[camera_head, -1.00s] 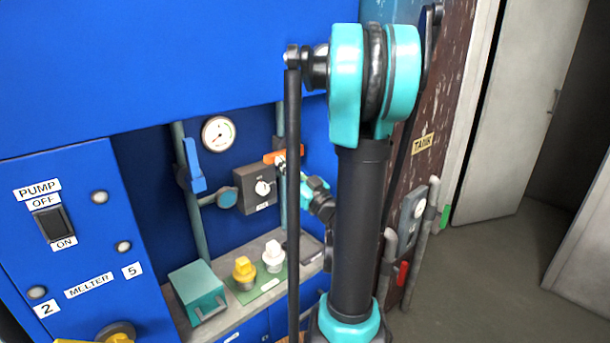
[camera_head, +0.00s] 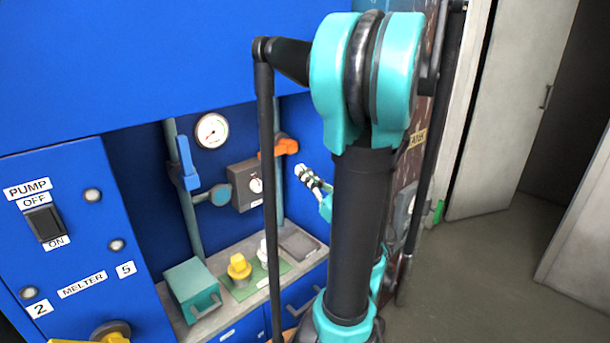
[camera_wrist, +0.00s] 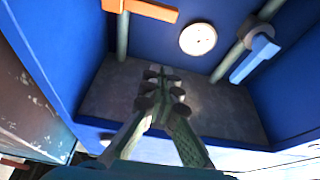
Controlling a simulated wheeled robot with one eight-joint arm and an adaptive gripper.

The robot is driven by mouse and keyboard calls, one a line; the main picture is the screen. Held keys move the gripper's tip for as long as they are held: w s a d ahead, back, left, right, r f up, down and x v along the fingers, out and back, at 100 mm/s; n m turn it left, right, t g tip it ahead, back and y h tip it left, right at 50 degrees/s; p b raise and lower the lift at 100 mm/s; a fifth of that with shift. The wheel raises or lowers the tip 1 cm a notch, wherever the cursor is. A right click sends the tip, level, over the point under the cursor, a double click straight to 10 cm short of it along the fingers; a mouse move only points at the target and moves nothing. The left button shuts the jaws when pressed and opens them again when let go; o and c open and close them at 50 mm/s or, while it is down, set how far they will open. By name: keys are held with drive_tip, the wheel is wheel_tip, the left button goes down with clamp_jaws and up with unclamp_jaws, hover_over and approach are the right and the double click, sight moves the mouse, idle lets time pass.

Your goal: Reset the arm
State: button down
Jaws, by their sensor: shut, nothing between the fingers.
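My gripper (camera_head: 304,173) shows in the head view just left of my black arm column, to the right of the grey switch box (camera_head: 243,186) and below the orange valve handle (camera_head: 279,148). It looks apart from both. In the wrist view my gripper's fingers (camera_wrist: 164,76) are together with nothing between them, in front of the recess. My turquoise and black arm hides part of the recess's right side.
A gauge (camera_head: 212,131) and a blue valve handle (camera_head: 187,162) are on the recess's back. A teal box (camera_head: 193,289) and a yellow-topped piece (camera_head: 239,267) stand on the grey shelf (camera_head: 228,321). Open floor (camera_head: 480,290) lies at right.

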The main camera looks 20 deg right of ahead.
drive_tip(key=shift+s, duration=0.1)
idle(0.5)
drive_tip(key=a+f+m+g, duration=0.1)
drive_tip(key=a+f+g, duration=1)
drive_tip(key=f, duration=0.4)
drive_tip(key=s+d+f+m+g+h, duration=0.4)
drive_tip(key=s+f+h, duration=0.3)
drive_tip(key=f, duration=0.3)
drive_tip(key=shift+s+d+f+g+h, duration=0.2)
drive_tip(key=shift+s+f+g+h, duration=0.15)
drive_tip(key=shift+h, duration=0.45)
drive_tip(key=shift+r, duration=0.1)
